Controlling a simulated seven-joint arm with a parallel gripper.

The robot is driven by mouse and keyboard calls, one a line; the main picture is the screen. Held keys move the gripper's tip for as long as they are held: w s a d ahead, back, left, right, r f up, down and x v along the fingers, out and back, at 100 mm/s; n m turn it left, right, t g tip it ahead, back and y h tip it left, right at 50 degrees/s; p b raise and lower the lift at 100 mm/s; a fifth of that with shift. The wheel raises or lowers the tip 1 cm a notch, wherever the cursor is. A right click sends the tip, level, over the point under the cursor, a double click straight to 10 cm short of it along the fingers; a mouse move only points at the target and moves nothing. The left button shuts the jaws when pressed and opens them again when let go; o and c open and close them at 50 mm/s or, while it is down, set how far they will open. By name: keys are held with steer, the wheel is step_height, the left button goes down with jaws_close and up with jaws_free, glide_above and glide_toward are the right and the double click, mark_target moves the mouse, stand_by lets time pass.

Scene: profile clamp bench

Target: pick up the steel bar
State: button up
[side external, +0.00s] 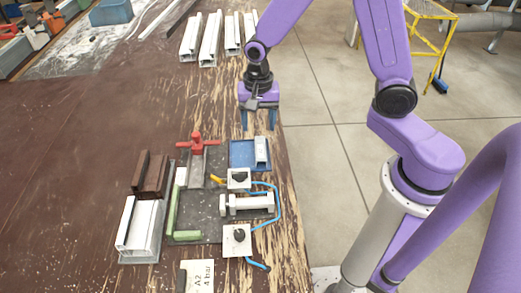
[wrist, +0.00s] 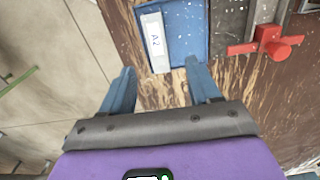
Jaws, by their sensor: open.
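A red-handled clamp (side external: 198,145) stands left of the tray. A grey fixture with a pneumatic cylinder (side external: 248,204) and blue hoses (side external: 279,205) is in front. White profiles (side external: 145,228) lie left; more (side external: 210,40) lie behind. The table edge is close on the right.

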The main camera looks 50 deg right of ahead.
glide_above(260, 148)
step_height(260, 148, down, 4)
steer(key=shift+w+a+f, duration=0.1)
steer(key=shift+a, duration=0.05)
steer(key=f, duration=0.3)
steer(key=shift+d+f, duration=0.15)
steer(key=shift+d, duration=0.1)
steer(key=shift+f, duration=0.85)
jaws_close()
steer(key=shift+r, duration=0.15)
